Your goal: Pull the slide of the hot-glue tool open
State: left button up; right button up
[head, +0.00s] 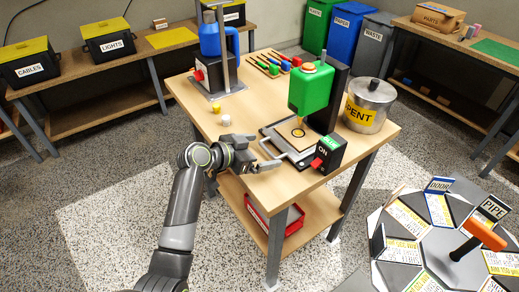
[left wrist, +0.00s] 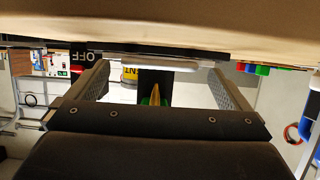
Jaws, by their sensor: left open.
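The hot-glue tool stands at the right of the table, with a green body (head: 312,88) on a black column (head: 330,100). Its flat slide (head: 295,140) lies low under the body, with a pale bar along its near edge. My left gripper (head: 265,152) is at the near left side of the slide, with its jaws apart. In the left wrist view, the fingers of my left gripper (left wrist: 158,70) are spread wide, and the pale bar (left wrist: 185,63) shows beyond and between them. I cannot tell whether they touch it. My right gripper is not in view.
A blue bottle-like tool (head: 212,45) and small white and yellow pieces are on the left of the table. A round labelled stand (head: 440,235) is at lower right.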

pick_arm(q)
jog(key=c, duration=1.3)
jog(key=s+a, duration=0.2)
jog(key=s+a+p, duration=0.1)
jog(key=s+a, duration=0.1)
jog(key=a, duration=0.1)
jog(key=s+a, duration=0.2)
jog(key=a, duration=0.1)
jog(key=shift+s+a, duration=0.15)
jog(key=shift+a, duration=0.1)
jog(key=o, duration=1.3)
jog(key=shift+d, duration=0.1)
jog(key=b+v, duration=0.1)
jog(key=v, duration=1.6)
jog(key=shift+s, duration=0.1)
